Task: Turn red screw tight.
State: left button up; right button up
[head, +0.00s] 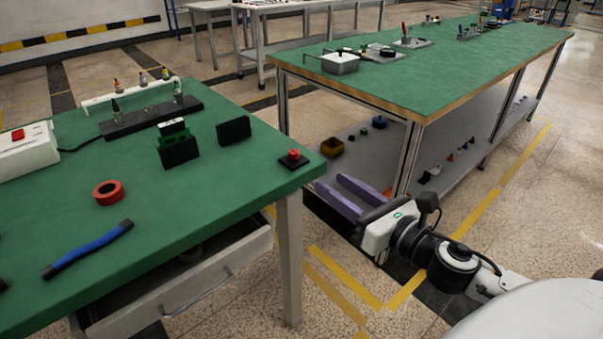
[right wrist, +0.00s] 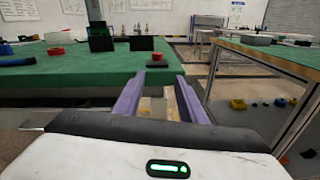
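The red screw (head: 294,154) sits on a small dark base (head: 290,163) at the right corner of the near green table. In the right wrist view the red screw (right wrist: 157,56) shows just beyond my fingertips, slightly above them in the picture. My right gripper (head: 329,190) has two purple fingers with a clear gap between them. It is open and empty, off the table's corner and apart from the screw. In the right wrist view my right gripper (right wrist: 159,80) points toward the table edge. My left gripper is not in view.
The near green table (head: 200,205) also holds a red tape roll (head: 108,192), a blue-handled tool (head: 88,249), black blocks (head: 178,150) and a white box (head: 25,150). An open drawer (head: 190,275) juts out below. A second green-topped table (head: 440,75) stands at the right, with a floor gap between.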

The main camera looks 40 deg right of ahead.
aim_at(297, 155)
jog(key=shift+n, duration=0.9)
jog(key=w, duration=0.3)
jog(key=w+r, duration=0.1)
jog(key=w, duration=0.3)
jog(key=w+a, duration=0.1)
jog(key=w, duration=0.2)
jog(key=shift+w+r, duration=0.15)
jog(key=shift+w, duration=0.15)
grip_shut()
